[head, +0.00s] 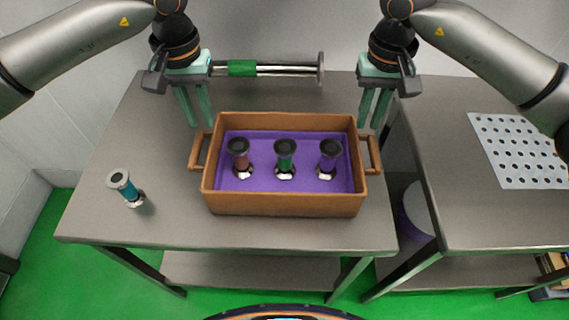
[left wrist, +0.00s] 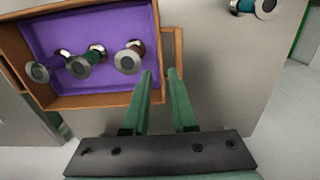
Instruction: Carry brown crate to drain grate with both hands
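The brown crate (head: 284,206) stands upright on the left metal table. It has a purple lining and a handle at each end, and holds three capped bottles. My left gripper (head: 200,122) is open by the crate's left handle (head: 197,152). In the left wrist view its parted fingers (left wrist: 160,72) show over the crate's end wall and handle (left wrist: 179,60), with nothing gripped. My right gripper (head: 370,125) is open near the right handle (head: 374,155), a little behind it. A pale perforated plate, seemingly the drain grate (head: 515,150), lies on the right table.
A teal capped bottle (head: 131,193) stands left of the crate and a green-banded metal cylinder (head: 268,69) lies behind it. A gap separates the left table (head: 130,230) from the right table (head: 440,190). The right table's near left part is clear.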

